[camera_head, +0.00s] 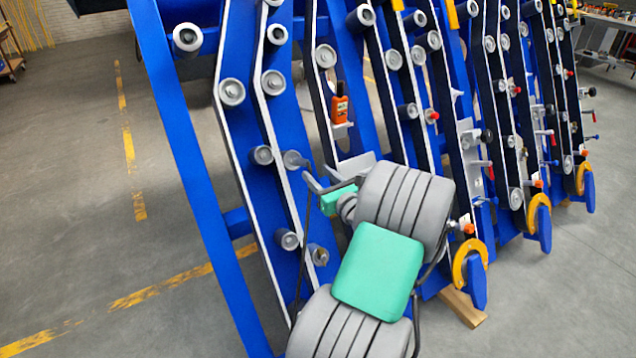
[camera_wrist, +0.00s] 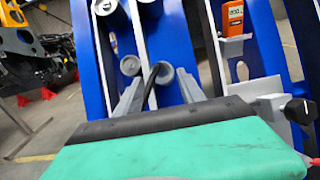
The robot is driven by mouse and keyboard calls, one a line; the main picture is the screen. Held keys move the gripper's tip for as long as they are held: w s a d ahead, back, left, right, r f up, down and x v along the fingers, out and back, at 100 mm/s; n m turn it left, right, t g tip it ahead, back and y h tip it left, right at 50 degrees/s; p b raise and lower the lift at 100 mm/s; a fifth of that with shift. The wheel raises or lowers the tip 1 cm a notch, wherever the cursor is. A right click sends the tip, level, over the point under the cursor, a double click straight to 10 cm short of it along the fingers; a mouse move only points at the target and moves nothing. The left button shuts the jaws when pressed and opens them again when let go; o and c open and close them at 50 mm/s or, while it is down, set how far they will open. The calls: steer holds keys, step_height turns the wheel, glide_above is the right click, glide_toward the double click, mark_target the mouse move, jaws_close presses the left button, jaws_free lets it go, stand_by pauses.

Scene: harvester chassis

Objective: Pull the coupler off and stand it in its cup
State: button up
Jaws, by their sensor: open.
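My gripper (camera_head: 315,174) reaches toward the second blue frame member from the left. In the wrist view its two grey fingers (camera_wrist: 158,76) are apart. A black hose (camera_wrist: 151,92) shows between them and curves up to a grey round end (camera_wrist: 163,73), which I take to be the coupler; it also shows in the head view (camera_head: 294,160), just beyond the fingers. The fingers are on either side of the hose; I cannot tell whether they touch anything. The hose's lower part is hidden behind my gripper body in the wrist view. I cannot make out the cup for certain.
A grey bracket (camera_wrist: 258,85) stands right of my gripper, with a black knob (camera_wrist: 299,110) near it. An orange meter (camera_head: 340,108) sits in a holder above. Grey rollers (camera_head: 232,92) stick out from the blue frames (camera_head: 190,150).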

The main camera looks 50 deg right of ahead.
mark_target(307, 164)
steer(key=x, duration=0.7)
steer(key=shift+w, duration=0.35)
jaws_close()
